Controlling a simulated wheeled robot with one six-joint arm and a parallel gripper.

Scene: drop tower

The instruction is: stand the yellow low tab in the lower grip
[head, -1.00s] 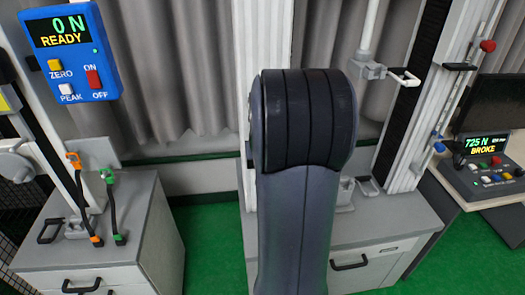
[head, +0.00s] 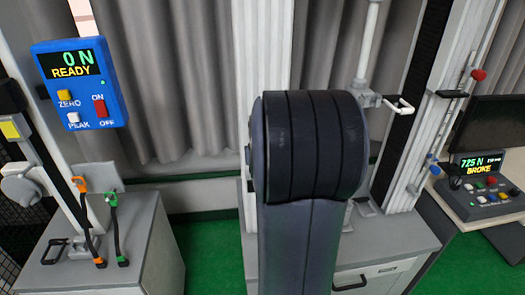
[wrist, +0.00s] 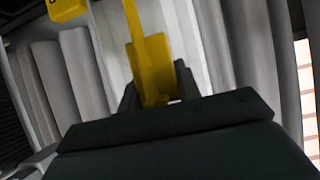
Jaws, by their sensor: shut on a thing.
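My gripper (wrist: 156,88) shows in the wrist view, shut on a yellow piece (wrist: 150,62). The piece is wide between the fingers and narrows to a thin strip running up out of the picture. Another yellow part (wrist: 68,9) with a dark mark shows at the top left of the wrist view; I cannot tell whether it belongs to the same piece. In the head view my own arm stands in the middle and hides the gripper and the yellow piece. I cannot make out the lower grip for sure; it may be behind my arm.
A tall frame with a rod and a small bracket (head: 399,105) stands right of my arm on a grey cabinet (head: 390,245). A blue READY box (head: 82,88) hangs at left above another cabinet (head: 110,250). A console reading BROKE (head: 485,185) is at right.

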